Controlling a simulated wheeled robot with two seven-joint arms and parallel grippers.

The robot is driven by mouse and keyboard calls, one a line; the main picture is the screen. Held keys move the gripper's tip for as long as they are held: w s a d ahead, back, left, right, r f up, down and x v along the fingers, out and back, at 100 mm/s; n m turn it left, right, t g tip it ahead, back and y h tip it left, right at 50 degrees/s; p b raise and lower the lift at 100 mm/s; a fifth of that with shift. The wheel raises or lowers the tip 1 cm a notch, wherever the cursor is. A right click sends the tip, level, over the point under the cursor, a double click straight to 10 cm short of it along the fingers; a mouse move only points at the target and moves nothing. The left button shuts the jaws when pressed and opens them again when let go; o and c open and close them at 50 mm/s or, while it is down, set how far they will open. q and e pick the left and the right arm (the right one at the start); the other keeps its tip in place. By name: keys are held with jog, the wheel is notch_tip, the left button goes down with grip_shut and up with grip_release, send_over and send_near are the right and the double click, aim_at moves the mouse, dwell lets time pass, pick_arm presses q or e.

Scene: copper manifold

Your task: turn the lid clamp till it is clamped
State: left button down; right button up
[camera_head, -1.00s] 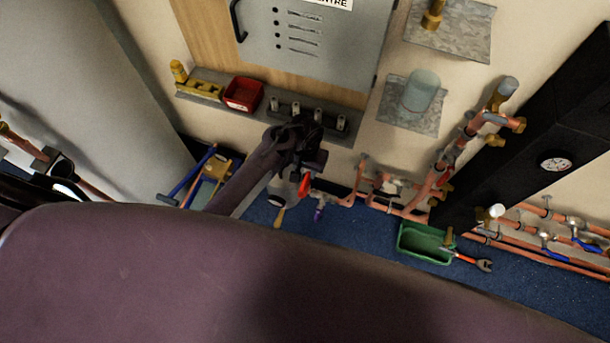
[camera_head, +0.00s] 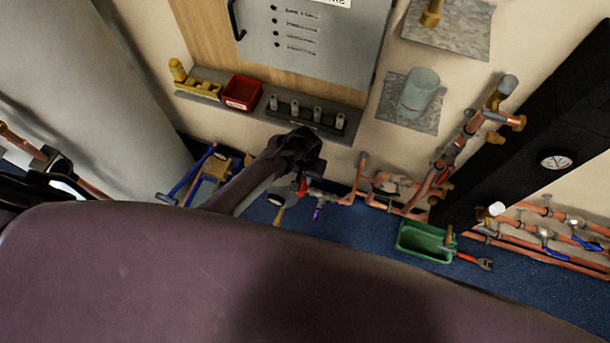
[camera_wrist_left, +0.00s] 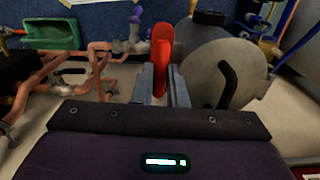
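A red lever handle (camera_wrist_left: 161,52) stands upright between the two finger plates of my left gripper (camera_wrist_left: 163,88) in the left wrist view. The fingers are close together, one on each side of the handle, and seem to touch it. A round grey body with a black bar (camera_wrist_left: 228,85) is just to the right of the handle. In the head view, my left gripper (camera_head: 308,165) is low in front of the wall, and a small part of the red handle (camera_head: 302,187) shows below it. The clamp's base is hidden. My right gripper is not in view.
Copper pipes (camera_head: 405,193) run to the right of the left gripper, with a green tray (camera_head: 424,242) on the blue floor. Above are a grey shelf (camera_head: 263,112) and a red bin (camera_head: 243,92). A dark upright post (camera_head: 545,125) stands further right.

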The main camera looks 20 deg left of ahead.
pick_arm(q)
jog(key=shift+r+m+p, duration=0.1)
jog(key=shift+m+p, duration=0.35)
jog(key=shift+m, duration=0.75)
jog(key=m, duration=0.3)
jog(key=shift+a+m+p, duration=0.1)
jog(key=shift+m+p, duration=0.2)
jog(key=shift+p, duration=0.1)
jog(key=m, duration=0.2)
jog(key=shift+m, duration=0.4)
jog(key=m, duration=0.8)
jog(key=shift+m+b, duration=0.3)
jog(key=shift+b, duration=0.05)
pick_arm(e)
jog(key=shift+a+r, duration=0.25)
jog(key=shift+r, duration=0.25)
pick_arm(q)
jog(key=shift+m, duration=0.3)
